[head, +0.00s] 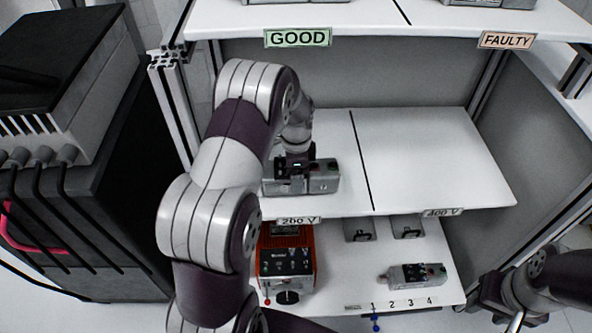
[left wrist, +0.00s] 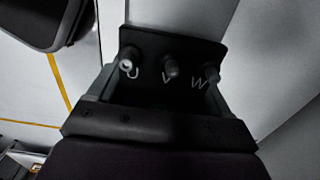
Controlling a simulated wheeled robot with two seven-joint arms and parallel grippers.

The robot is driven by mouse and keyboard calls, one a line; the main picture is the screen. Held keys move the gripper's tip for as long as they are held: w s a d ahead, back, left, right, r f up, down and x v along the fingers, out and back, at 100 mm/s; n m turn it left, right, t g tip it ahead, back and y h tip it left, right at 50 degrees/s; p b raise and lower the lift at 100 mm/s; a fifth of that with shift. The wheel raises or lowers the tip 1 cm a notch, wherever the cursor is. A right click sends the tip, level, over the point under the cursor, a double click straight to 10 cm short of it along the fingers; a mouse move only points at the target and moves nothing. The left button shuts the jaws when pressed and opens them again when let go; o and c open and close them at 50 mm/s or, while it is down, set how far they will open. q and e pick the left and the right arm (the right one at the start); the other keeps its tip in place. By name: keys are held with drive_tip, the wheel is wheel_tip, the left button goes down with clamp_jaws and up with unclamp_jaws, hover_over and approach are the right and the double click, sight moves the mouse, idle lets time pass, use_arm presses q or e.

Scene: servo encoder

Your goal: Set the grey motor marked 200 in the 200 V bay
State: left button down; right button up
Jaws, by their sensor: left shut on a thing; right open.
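A grey motor (head: 322,180) is at the left, 200 V side of the middle shelf (head: 440,165), left of the black dividing line. My left gripper (head: 297,172) is shut on it from above. I cannot tell whether the motor touches the shelf, and its marking is not readable. In the left wrist view a dark terminal panel (left wrist: 168,75) with posts lettered U, V and W shows at the jaws. The 200 V label (head: 298,220) is on the shelf's front edge. My right gripper (head: 512,318) is open and empty at the lower right.
Another grey motor (head: 417,273) lies on the lower shelf by numbers 1 to 4. An orange tester (head: 286,262) stands left of it. The 400 V bay is clear. The upper shelf carries GOOD (head: 298,38) and FAULTY (head: 507,41) labels. A black cabinet (head: 90,190) stands at the left.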

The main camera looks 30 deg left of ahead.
use_arm(q)
drive_tip(key=shift+f, duration=0.4)
unclamp_jaws()
drive_tip(key=r+p, duration=0.1)
drive_tip(key=r, duration=0.3)
drive_tip(key=r+p, duration=0.1)
drive_tip(key=r, duration=0.3)
drive_tip(key=shift+s+d+r, duration=0.15)
drive_tip(key=shift+d+r, duration=0.05)
drive_tip(key=shift+r, duration=0.15)
drive_tip(key=s+d+r+n, duration=0.1)
drive_tip(key=s+d+n, duration=0.4)
drive_tip(key=s, duration=0.3)
drive_tip(key=s+d+r+n+t, duration=0.1)
drive_tip(key=s+d+r+n, duration=0.1)
drive_tip(key=s+d+n, duration=0.3)
drive_tip(key=s+n, duration=0.1)
drive_tip(key=s, duration=0.3)
drive_tip(key=shift+r, duration=0.15)
